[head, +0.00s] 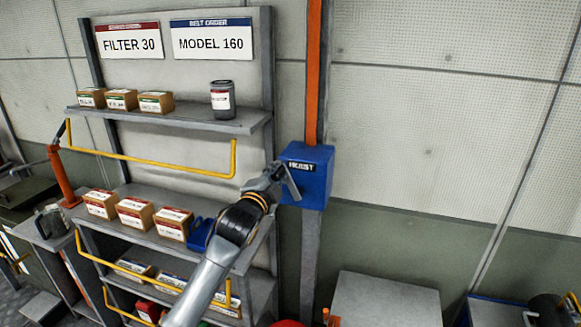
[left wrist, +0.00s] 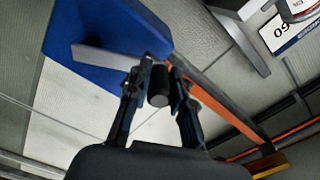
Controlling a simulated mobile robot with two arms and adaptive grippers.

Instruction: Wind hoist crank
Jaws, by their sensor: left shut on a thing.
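The blue hoist box (head: 315,185) with a "HOIST" label is mounted on a grey post with an orange rail above. Its grey crank arm (head: 292,182) crosses the box's left front. My left gripper (head: 276,174) is at the crank's handle end, just left of the box. In the left wrist view, the gripper (left wrist: 158,78) has its fingers on both sides of the black crank handle (left wrist: 159,90) and is shut on it. The grey crank arm (left wrist: 98,57) runs from there across the blue box (left wrist: 95,25). My right gripper is not in view.
Left of the post stands a shelf rack (head: 180,120) with several small boxes, a dark canister (head: 222,98) and yellow rails (head: 150,157). A grey cabinet (head: 385,300) stands low at right. The wall right of the hoist is clear.

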